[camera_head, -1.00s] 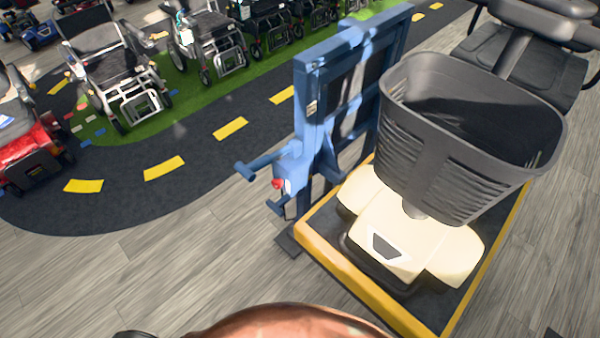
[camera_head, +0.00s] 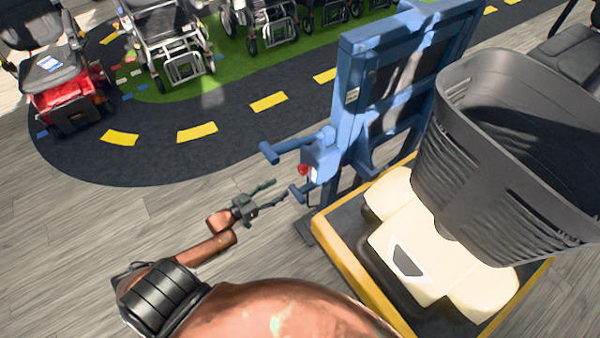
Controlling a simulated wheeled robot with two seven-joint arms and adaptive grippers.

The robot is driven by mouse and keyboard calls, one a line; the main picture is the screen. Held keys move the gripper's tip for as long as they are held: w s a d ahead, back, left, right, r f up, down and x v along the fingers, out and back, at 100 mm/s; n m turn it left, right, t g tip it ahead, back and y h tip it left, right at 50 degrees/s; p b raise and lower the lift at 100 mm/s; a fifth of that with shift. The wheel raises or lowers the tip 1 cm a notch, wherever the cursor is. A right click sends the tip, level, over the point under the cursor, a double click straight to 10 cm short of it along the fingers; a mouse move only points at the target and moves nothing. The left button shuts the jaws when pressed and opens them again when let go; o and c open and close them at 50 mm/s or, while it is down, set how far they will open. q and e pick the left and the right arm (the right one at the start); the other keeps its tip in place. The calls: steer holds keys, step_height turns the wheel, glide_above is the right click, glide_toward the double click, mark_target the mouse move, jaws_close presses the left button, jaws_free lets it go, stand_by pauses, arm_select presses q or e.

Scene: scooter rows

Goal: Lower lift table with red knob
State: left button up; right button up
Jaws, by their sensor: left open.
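The blue lift table frame (camera_head: 351,95) stands upright right of centre, with two handles sticking out to its left. The red knob (camera_head: 303,170) is on the left side of the frame, between the upper handle (camera_head: 290,150) and the lower handle (camera_head: 297,193). The lift's platform with a yellow edge (camera_head: 352,270) is low, close to the floor, and bears a cream scooter (camera_head: 405,225). My left gripper (camera_head: 272,193) is open and empty. It is left of the knob and a little below it in the picture, apart from it. My right gripper is not in view.
The scooter's dark basket (camera_head: 480,150) rises to the right of the frame. Wheelchairs (camera_head: 172,45) and a red scooter (camera_head: 65,100) stand at the back left. Grey floor (camera_head: 90,245) is clear at the left.

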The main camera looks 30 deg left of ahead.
arm_select(q)
steer(key=h, duration=0.2)
glide_toward(300, 171)
steer(key=x, duration=0.3)
steer(key=shift+t, duration=0.4)
steer(key=x, duration=0.1)
steer(key=b+x, duration=0.1)
steer(key=x, duration=0.3)
steer(key=shift+w+d+f, duration=0.15)
steer(key=shift+f, duration=0.15)
steer(key=shift+w+d, duration=0.2)
steer(key=shift+w, duration=0.3)
steer(key=shift+c, duration=0.5)
steer(key=c, duration=1)
